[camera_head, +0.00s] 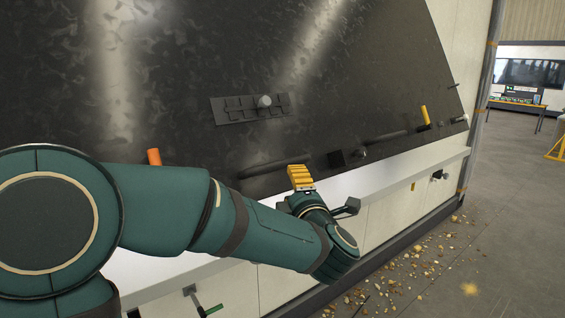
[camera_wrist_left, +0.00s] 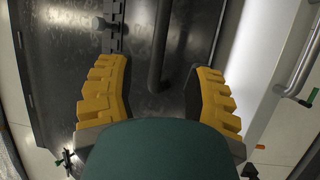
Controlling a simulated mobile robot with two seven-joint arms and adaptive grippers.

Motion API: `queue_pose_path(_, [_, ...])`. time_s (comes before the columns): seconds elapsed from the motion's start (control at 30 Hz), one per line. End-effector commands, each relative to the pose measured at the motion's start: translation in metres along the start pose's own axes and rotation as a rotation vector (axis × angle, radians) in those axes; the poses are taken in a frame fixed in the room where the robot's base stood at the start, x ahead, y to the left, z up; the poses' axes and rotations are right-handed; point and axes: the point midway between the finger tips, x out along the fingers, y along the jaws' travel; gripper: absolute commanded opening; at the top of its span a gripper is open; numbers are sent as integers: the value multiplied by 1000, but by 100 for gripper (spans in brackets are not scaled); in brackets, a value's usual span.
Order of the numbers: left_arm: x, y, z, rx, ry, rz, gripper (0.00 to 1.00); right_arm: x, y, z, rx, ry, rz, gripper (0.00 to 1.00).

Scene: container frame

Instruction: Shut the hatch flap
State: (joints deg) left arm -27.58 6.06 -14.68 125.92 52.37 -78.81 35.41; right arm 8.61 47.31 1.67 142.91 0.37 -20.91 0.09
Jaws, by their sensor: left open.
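The hatch flap (camera_head: 200,60) is a large dark, mottled panel that fills the upper left and middle of the head view. It also shows behind the fingers in the wrist view (camera_wrist_left: 60,60). A latch plate with a grey knob (camera_head: 264,101) sits on it, with black bar handles (camera_head: 275,166) along its lower edge. My left gripper (camera_head: 300,178) has yellow fingers and is in front of the lower edge. In the wrist view its fingers (camera_wrist_left: 157,90) are spread around a dark bar (camera_wrist_left: 160,45), with no visible grip. I cannot tell whether they touch. My right gripper is not in view.
A white ledge (camera_head: 390,165) runs below the flap, above pale panels with small handles. An orange grip (camera_head: 153,157) and a yellow grip (camera_head: 424,115) stick out near the lower edge. Brown debris (camera_head: 410,265) litters the floor. Open floor and a table (camera_head: 515,106) lie right.

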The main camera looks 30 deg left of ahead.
Motion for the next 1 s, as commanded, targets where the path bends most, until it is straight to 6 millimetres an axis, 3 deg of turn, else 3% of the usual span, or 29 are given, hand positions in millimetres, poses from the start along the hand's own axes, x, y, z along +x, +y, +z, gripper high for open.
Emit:
queue_pose_path(0.3, [64,1,0,4,1,0,52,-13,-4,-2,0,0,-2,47])
queue_pose_path(0.5, [95,0,1,5,-1,0,52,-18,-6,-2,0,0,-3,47])
queue_pose_path(0.7, [111,0,1,4,-2,0,52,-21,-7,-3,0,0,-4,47])
queue_pose_path(1.0, [114,-1,1,4,-3,-1,52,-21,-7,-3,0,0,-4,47])
